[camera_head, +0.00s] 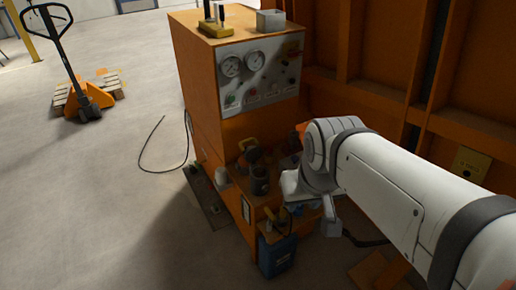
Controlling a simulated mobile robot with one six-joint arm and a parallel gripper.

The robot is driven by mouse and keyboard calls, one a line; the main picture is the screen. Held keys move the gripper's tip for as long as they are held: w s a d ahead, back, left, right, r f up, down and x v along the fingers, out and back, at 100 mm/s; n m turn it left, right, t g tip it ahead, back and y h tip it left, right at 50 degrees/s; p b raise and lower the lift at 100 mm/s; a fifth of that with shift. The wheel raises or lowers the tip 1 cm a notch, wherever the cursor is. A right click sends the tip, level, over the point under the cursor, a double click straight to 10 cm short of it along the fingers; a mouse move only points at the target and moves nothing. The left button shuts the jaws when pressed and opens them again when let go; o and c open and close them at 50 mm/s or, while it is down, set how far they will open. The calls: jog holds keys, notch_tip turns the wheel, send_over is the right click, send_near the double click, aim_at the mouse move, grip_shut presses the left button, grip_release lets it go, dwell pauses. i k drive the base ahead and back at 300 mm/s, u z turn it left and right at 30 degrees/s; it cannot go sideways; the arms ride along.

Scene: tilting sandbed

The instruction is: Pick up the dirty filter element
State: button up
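A dark cylindrical piece (260,181) stands on the low shelf of the orange machine, left of my arm's end; it may be the dirty filter element, but I cannot tell for sure. A dark round part with a yellowish handle (249,150) sits just behind it. My white arm reaches in from the right. My gripper (293,190) is near the shelf, to the right of the dark cylinder. Its fingers are not clearly visible, so its opening and any contact are hidden.
The orange machine (205,85) carries a panel with two gauges (243,64). A grey-white cup-like piece (222,177) sits on the shelf's left. A blue container (277,256) stands below in front. Orange walls close off the right. Open floor lies left, with a pallet truck (88,100) and a loose cable (150,168).

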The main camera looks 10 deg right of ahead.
aim_at(260, 173)
jog(key=u, duration=0.05)
jog(key=i, duration=1)
jog(key=z, duration=0.05)
